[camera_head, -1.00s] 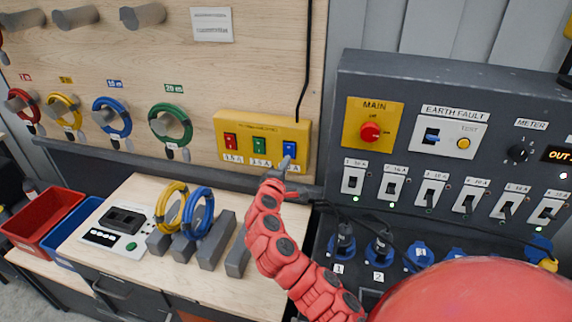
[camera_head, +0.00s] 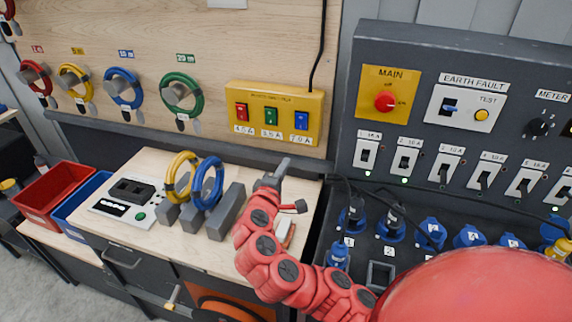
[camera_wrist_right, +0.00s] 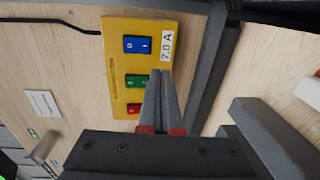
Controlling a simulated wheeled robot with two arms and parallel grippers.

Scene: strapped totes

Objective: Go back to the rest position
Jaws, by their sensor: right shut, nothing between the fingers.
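My right gripper (camera_head: 280,171) is shut and empty, at the end of my red arm, above the back right of the wooden bench top. It is apart from the yellow switch box (camera_head: 312,139), below its blue switch (camera_head: 301,120). In the right wrist view, the closed fingers (camera_wrist_right: 162,95) point toward the box (camera_wrist_right: 118,62), with its blue (camera_wrist_right: 136,45) and green (camera_wrist_right: 134,81) switches ahead. My left gripper is not in view.
A dark panel (camera_head: 430,60) with switches and sockets stands right of my arm. Grey blocks hold yellow (camera_head: 170,178) and blue (camera_head: 219,185) cable coils left of the gripper. A red bin (camera_head: 50,195) is farther left. The front of the bench (camera_head: 180,243) has bare room.

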